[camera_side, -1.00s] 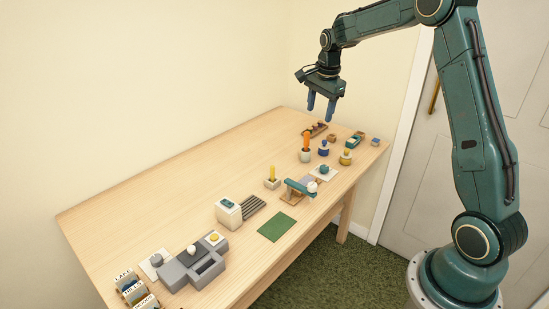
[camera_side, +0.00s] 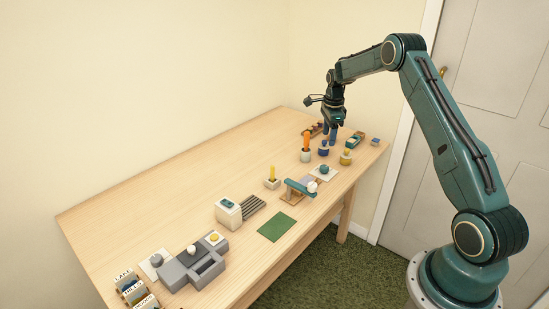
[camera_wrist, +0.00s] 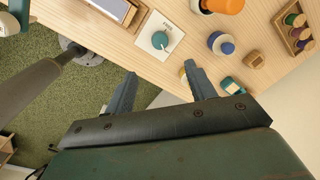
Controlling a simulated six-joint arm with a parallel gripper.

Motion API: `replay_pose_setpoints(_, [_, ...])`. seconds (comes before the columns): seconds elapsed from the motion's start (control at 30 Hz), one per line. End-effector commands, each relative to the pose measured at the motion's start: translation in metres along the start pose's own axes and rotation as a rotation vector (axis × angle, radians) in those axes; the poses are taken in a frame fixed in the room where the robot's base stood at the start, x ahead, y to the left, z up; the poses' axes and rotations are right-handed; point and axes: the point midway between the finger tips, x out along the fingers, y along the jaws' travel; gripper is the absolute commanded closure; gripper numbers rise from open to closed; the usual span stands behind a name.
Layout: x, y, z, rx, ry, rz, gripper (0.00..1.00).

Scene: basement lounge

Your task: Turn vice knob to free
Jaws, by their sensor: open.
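The vice knob is a round teal knob (camera_side: 324,169) on a white square plate (camera_side: 332,176) near the table's front edge. In the wrist view the knob (camera_wrist: 159,41) sits on its white plate (camera_wrist: 146,50), which has small lettering that seems to read FREE. The knob's setting is too small to tell. The teal-and-wood vice (camera_side: 298,188) stands beside the plate, its edge also showing in the wrist view (camera_wrist: 112,8). My gripper (camera_side: 330,134) is open and empty above the far end of the table, beyond the knob. Its fingertips (camera_wrist: 160,71) point toward the plate, apart from it.
An orange item in a white pot (camera_side: 306,150), a blue-topped piece (camera_side: 323,150) and a yellow one (camera_side: 346,157) stand near the knob. A rack of coloured pieces (camera_wrist: 295,25) lies behind. A green mat (camera_side: 277,227) and grey fixture (camera_side: 190,263) are farther left.

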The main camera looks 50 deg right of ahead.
Motion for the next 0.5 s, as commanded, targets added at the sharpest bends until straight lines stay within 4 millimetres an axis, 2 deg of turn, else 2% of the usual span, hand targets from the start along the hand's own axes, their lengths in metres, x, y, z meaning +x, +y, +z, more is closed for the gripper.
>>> replay_pose_setpoints(0.27, [0.020, 0.001, 0.000, -0.002, 0.000, 0.003, 0.45])
replay_pose_setpoints(0.5, [0.053, 0.001, 0.000, -0.002, 0.000, 0.003, 0.45])
